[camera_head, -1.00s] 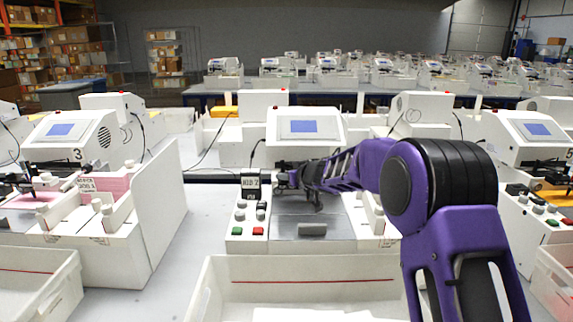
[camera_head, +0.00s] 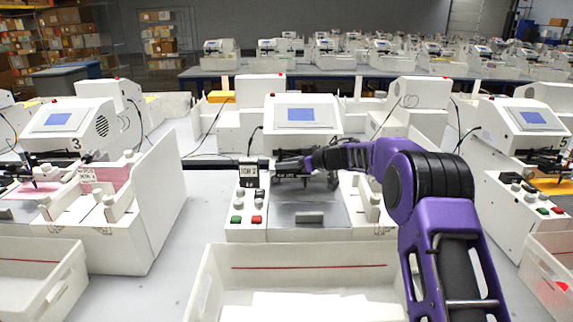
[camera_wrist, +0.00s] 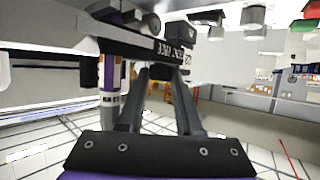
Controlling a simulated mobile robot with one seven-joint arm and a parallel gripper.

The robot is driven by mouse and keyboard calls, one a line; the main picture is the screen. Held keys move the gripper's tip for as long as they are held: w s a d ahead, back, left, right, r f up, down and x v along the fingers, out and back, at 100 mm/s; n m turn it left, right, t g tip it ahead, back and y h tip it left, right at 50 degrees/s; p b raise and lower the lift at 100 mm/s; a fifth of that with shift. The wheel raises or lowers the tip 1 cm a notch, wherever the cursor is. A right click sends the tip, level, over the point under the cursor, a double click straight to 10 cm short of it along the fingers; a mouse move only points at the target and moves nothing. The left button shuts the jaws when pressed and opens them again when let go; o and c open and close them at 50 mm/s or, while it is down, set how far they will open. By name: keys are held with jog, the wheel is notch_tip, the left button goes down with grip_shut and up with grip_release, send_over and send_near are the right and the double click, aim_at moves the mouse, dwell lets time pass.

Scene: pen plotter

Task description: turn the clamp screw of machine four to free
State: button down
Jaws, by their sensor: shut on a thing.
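The middle machine (camera_head: 262,115) has a blue screen, but its number is not visible in either view. My gripper (camera_head: 285,168) is at the dark pen carriage under the screen, at the end of my purple arm. In the wrist view, my two fingers (camera_wrist: 160,78) come together on a small dark part just under the carriage bar (camera_wrist: 120,38). It appears to be the clamp screw, mostly hidden between the fingertips. A pen (camera_wrist: 110,80) with purple and white bands is held upright beside the fingers. White lettering on the bar is too blurred to read fully.
Buttons and knobs (camera_head: 248,205) sit left of the grey plate (camera_head: 308,210). A white bin (camera_head: 225,260) with paper stands in front. Machine three (camera_head: 75,115) is at left, another machine (camera_head: 520,130) at right. Bare table lies between the left and middle machines.

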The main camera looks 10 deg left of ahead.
jog(key=c, duration=0.6)
grip_release()
jog(key=shift+m+h, duration=0.3)
